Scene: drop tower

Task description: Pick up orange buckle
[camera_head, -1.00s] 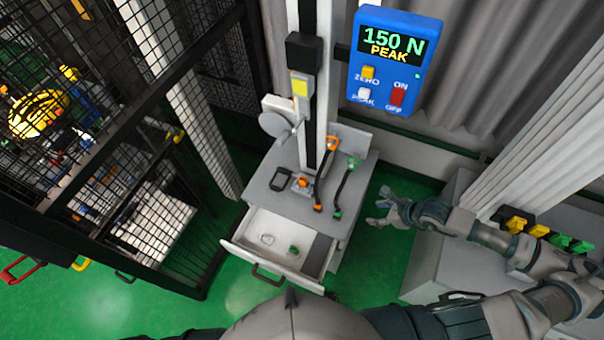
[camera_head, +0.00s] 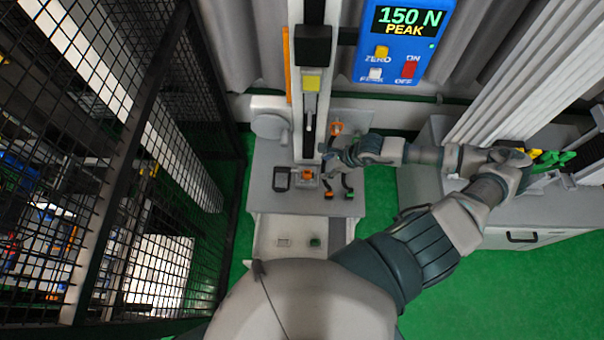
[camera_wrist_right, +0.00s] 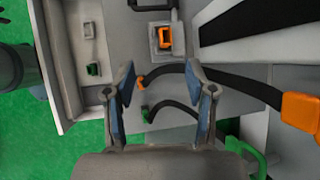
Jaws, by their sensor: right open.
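A small orange buckle (camera_head: 306,175) sits in a grey fixture on the grey table at the foot of the column. It also shows in the right wrist view (camera_wrist_right: 165,37), beyond the fingertips. My right gripper (camera_head: 327,160) is over the table, just right of the fixture. In the wrist view its fingers (camera_wrist_right: 160,73) are spread and empty. A dark strap with a small orange end (camera_wrist_right: 140,82) passes between and below the fingers; its other end is a larger orange hook (camera_wrist_right: 300,110). My left gripper is not in view.
A second strap has a green end (camera_head: 349,194). A black frame (camera_head: 281,178) lies left of the fixture. An open drawer (camera_head: 262,235) holds a green piece (camera_head: 315,241). The vertical column (camera_head: 311,100) rises behind, with a mesh cage (camera_head: 110,150) at left.

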